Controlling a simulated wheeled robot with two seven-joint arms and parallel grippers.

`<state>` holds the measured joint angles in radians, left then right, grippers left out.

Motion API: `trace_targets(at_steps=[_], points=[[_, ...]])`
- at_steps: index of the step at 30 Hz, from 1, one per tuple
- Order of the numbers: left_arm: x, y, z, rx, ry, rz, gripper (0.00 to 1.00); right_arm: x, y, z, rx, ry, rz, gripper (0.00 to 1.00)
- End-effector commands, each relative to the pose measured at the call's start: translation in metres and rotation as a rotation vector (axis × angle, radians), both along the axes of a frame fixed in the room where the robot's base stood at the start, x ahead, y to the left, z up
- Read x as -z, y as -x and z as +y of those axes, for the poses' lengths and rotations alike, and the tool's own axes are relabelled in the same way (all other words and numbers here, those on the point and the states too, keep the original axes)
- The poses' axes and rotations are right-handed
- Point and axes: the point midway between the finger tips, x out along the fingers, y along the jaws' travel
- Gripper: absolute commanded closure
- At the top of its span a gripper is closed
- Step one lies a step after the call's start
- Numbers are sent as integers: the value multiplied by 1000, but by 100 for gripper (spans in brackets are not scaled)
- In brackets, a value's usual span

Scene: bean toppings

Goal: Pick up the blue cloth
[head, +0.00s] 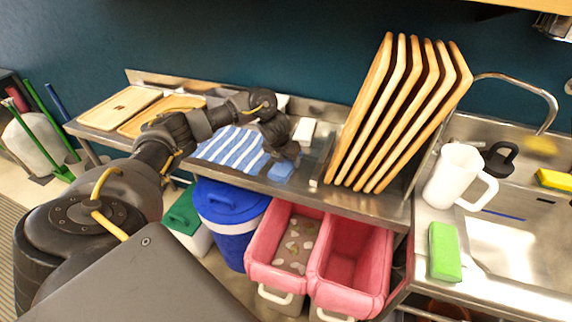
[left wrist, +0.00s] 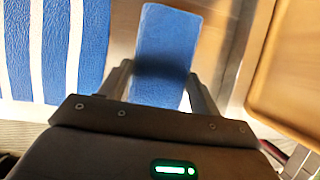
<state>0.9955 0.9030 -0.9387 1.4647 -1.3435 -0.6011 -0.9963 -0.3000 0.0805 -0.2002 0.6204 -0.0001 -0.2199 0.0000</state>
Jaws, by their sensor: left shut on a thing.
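A small plain blue rectangular piece, the blue cloth (head: 281,172), is at the front edge of the steel counter in the head view. It also shows between the fingers in the left wrist view (left wrist: 167,42). My left gripper (head: 284,155) is over it and shut on it, with one finger on each side in the left wrist view (left wrist: 160,82). Whether the cloth is clear of the counter cannot be told. A blue-and-white striped cloth (head: 232,149) lies flat just left of the gripper. My right gripper is not in view.
A rack of upright wooden boards (head: 400,115) stands right of the gripper. Pink bins (head: 350,265) and a blue lidded bucket (head: 232,205) are below the counter edge. A white pitcher (head: 455,177) and a green sponge (head: 444,251) are by the sink. Wooden trays (head: 120,107) lie left.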

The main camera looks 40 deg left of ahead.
Motion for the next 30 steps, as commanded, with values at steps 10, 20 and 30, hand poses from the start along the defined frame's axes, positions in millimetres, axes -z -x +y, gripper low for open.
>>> trace_targets(at_steps=[10, 20, 30], points=[[-5, -1, 0, 0, 0, -3, 60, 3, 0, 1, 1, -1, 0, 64], [-71, 24, 13, 1, -6, -8, 60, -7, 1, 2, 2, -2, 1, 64], [-115, 95, 40, -1, -1, -2, 60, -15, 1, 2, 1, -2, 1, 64]])
